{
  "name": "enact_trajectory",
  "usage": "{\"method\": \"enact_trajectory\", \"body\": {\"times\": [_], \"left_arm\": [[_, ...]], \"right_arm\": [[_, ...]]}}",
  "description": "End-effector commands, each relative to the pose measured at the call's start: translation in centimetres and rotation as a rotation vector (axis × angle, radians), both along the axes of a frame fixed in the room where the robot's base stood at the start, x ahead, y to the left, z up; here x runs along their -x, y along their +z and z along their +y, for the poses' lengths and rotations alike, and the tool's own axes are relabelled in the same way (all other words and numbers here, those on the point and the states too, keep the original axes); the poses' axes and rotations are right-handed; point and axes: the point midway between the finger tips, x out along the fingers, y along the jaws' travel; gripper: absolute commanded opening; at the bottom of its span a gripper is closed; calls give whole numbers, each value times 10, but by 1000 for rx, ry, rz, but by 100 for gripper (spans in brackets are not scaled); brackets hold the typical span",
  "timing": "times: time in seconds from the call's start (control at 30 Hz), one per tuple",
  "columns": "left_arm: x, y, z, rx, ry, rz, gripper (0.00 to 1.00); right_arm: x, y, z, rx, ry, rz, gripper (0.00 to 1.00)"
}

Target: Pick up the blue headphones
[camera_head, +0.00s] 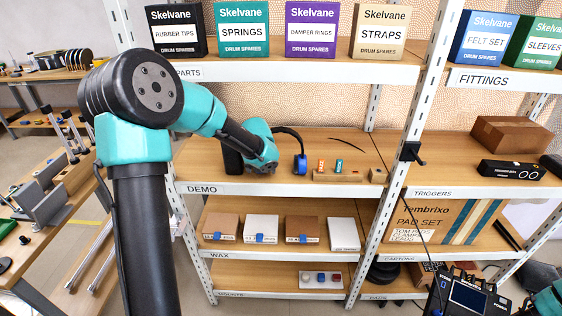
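The blue headphones (300,164) are on the middle shelf labelled DEMO. One blue ear cup and part of a black curved band show; the rest is hidden behind my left arm's wrist. My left arm reaches in from the left to this shelf. Its teal wrist is just left of the ear cup. My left gripper (262,168) is small and mostly covered by the wrist, so I cannot tell whether its fingers are open or touch the headphones. Only a teal part of my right arm shows at the lower right corner; its gripper is not visible.
A dark upright block (233,157) stands left of my wrist. A small wooden holder (337,176) with orange and teal items is right of the headphones. The shelf post (413,120) bounds this bay on the right. Labelled boxes (312,30) line the shelf above.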

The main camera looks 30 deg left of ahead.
Motion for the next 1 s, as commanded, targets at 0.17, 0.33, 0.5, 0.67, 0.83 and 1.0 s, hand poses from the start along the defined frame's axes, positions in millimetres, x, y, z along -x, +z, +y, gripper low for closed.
{"method": "enact_trajectory", "body": {"times": [0.17, 0.33, 0.5, 0.67, 0.83, 1.0], "left_arm": [[0, 0, 0, 0, 0, 0, 77], [0, 0, 0, 0, 0, 0, 77], [0, 0, 0, 0, 0, 0, 61], [0, 0, 0, 0, 0, 0, 46], [0, 0, 0, 0, 0, 0, 30], [0, 1, 0, 0, 0, -1, 16]], "right_arm": [[0, 0, 0, 0, 0, 0, 43], [0, 0, 0, 0, 0, 0, 43], [0, 0, 0, 0, 0, 0, 43], [0, 0, 0, 0, 0, 0, 43], [0, 0, 0, 0, 0, 0, 43], [0, 0, 0, 0, 0, 0, 43]]}}
